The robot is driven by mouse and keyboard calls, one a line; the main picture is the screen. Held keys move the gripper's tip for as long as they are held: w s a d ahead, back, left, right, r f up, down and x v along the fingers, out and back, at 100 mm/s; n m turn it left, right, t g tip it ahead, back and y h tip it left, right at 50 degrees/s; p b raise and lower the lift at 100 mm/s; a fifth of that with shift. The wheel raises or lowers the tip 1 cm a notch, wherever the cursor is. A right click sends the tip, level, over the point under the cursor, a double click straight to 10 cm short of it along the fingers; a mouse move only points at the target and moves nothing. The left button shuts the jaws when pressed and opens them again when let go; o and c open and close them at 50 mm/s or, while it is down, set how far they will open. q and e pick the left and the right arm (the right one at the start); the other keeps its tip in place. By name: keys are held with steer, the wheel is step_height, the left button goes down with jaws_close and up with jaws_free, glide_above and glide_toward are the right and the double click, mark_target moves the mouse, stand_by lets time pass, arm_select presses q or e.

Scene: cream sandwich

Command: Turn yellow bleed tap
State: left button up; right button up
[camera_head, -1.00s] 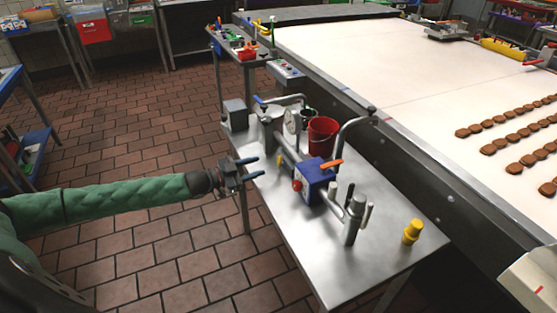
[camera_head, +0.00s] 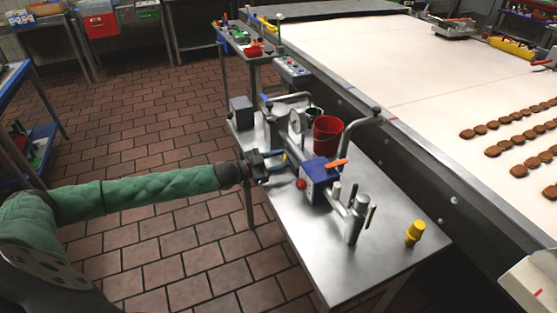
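The yellow bleed tap (camera_head: 285,157) is a small upright yellow handle at the left side of the pump assembly on the steel table. It is left of the blue box (camera_head: 320,180) and below the round gauge (camera_head: 297,122). My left gripper (camera_head: 278,161) reaches in from the left, with its blue-tipped fingers apart and close to the tap. The fingers partly hide the tap's surroundings, and I cannot tell whether they touch it. My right gripper is not in view.
A red bucket (camera_head: 327,134), a bent steel pipe (camera_head: 352,128) and an orange lever (camera_head: 336,163) stand close by. A yellow piece (camera_head: 414,233) stands at the table's right. The steel table (camera_head: 375,260) is bare near the front. A white conveyor (camera_head: 400,80) runs behind.

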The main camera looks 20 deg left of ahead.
arm_select(q)
jaws_close()
steer(key=shift+w+a+r+n, duration=0.1)
steer(key=shift+n, duration=0.4)
steer(key=shift+a+n, duration=0.1)
steer(key=shift+n, duration=0.2)
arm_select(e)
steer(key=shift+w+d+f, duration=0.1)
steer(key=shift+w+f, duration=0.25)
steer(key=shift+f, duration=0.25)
arm_select(q)
jaws_free()
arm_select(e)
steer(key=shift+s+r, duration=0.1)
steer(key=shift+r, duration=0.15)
